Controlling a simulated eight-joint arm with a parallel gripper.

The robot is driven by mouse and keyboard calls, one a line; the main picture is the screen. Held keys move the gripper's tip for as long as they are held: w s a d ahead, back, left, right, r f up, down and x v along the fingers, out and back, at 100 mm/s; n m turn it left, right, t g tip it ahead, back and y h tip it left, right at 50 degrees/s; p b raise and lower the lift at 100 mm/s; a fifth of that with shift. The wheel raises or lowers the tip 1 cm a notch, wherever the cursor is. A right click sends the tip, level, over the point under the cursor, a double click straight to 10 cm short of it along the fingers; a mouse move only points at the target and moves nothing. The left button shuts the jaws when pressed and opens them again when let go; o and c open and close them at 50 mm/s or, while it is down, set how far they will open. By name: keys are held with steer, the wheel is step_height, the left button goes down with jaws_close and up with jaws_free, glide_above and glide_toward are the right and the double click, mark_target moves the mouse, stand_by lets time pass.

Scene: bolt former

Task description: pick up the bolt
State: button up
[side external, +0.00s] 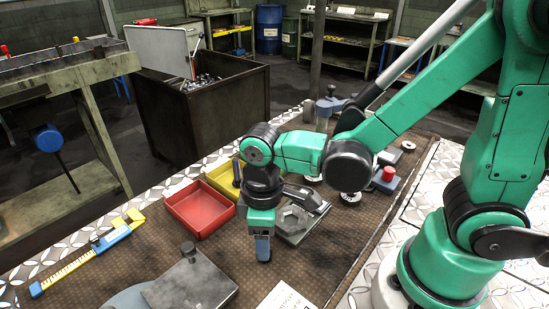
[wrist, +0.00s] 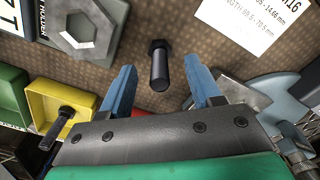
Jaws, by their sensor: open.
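A dark bolt (wrist: 160,68) shows in the wrist view on the brown mat, head at the far end and shank toward me. It appears to stand on its head. My gripper (wrist: 158,80) is open, with one blue finger on each side of the bolt and visible gaps between. In the side view my gripper (side external: 263,250) points down just above the mat; I cannot make out this bolt there. Another dark bolt (wrist: 58,126) is at the yellow tray (wrist: 44,100), which also shows in the side view (side external: 221,178).
A red tray (side external: 192,216) and a block with a hexagonal shape (side external: 293,222) stand close to my gripper. A grey plate with a knob (side external: 192,283) and a white printed sheet (side external: 285,300) lie nearer the camera. A green tray (wrist: 12,98) adjoins the yellow one.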

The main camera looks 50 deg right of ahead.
steer(key=shift+f, duration=1.25)
jaws_close()
